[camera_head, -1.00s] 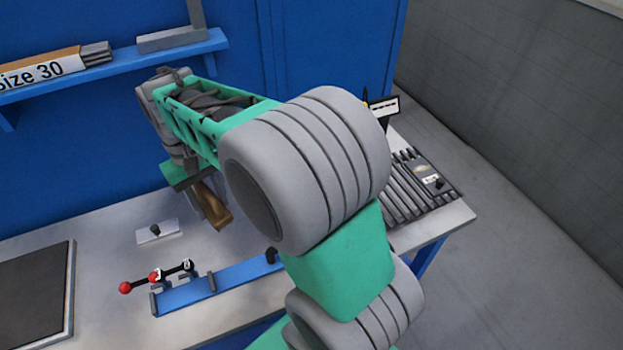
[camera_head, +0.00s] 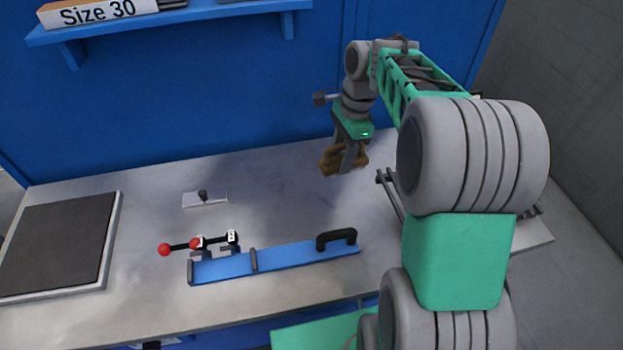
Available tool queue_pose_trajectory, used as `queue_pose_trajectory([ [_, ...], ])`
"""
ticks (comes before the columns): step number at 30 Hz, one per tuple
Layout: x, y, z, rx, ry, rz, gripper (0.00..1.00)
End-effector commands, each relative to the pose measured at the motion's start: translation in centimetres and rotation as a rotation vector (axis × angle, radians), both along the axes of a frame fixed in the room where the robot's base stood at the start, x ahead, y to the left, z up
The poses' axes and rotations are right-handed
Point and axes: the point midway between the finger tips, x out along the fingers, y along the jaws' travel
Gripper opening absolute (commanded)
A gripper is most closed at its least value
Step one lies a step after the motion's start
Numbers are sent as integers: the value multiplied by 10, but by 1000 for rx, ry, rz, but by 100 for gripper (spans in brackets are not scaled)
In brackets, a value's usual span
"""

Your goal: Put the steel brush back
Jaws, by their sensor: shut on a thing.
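The brush (camera_head: 330,161) has a brown body with bristles showing at its lower right. My gripper (camera_head: 347,158) is shut on it and holds it above the back part of the grey workbench (camera_head: 270,190). The gripper points down, and its fingers cover the middle of the brush. Its gap to the bench top is hard to judge.
A blue bar fixture (camera_head: 290,261) with a black handle and red-knobbed clamps (camera_head: 196,244) lies at the front. A small plate with a knob (camera_head: 204,198) and a dark mat (camera_head: 55,240) are to the left. A dark rack (camera_head: 390,192) is partly behind my arm. A blue shelf (camera_head: 170,20) hangs above.

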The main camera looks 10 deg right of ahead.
Motion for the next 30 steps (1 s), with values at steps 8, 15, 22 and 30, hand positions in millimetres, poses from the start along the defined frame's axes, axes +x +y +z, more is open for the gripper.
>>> queue_pose_trajectory([
  [8,35,9,-18,0,4,-134,4],
  [15,95,36,-54,-1,6,-134,4],
  [22,126,49,-94,-1,1,-135,4],
  [30,132,52,-128,-1,4,-136,4],
])
